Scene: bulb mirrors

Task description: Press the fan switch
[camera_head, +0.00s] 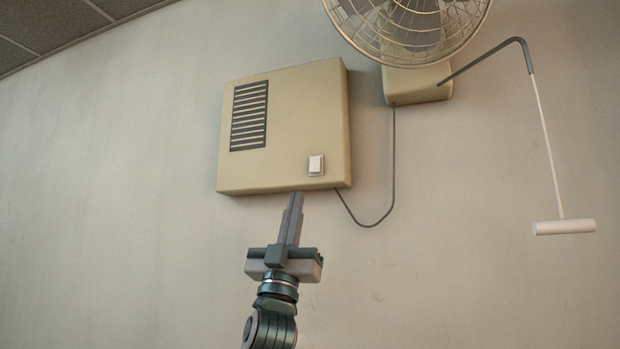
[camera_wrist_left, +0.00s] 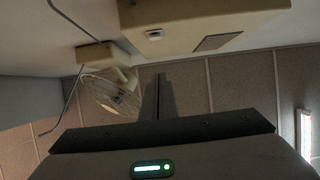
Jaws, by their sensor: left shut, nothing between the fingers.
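The fan switch (camera_head: 316,165) is a small white rocker on the lower right of a beige wall box (camera_head: 290,110) with a dark vent. In the left wrist view the switch (camera_wrist_left: 154,35) shows on the box (camera_wrist_left: 200,22) near the top. My left gripper (camera_head: 296,196) is shut and empty, pointing up, with its tips just below the box's lower edge in the picture, below and left of the switch. Its shut fingers also show in the left wrist view (camera_wrist_left: 158,78). I cannot tell how far the tips are from the wall. My right gripper is not in view.
A caged fan (camera_head: 410,25) is mounted on the wall at upper right, joined to the box by a grey cable (camera_head: 393,160). A white pull handle (camera_head: 564,227) hangs on a cord from a bent rod (camera_head: 490,55). The wall left of the box is bare.

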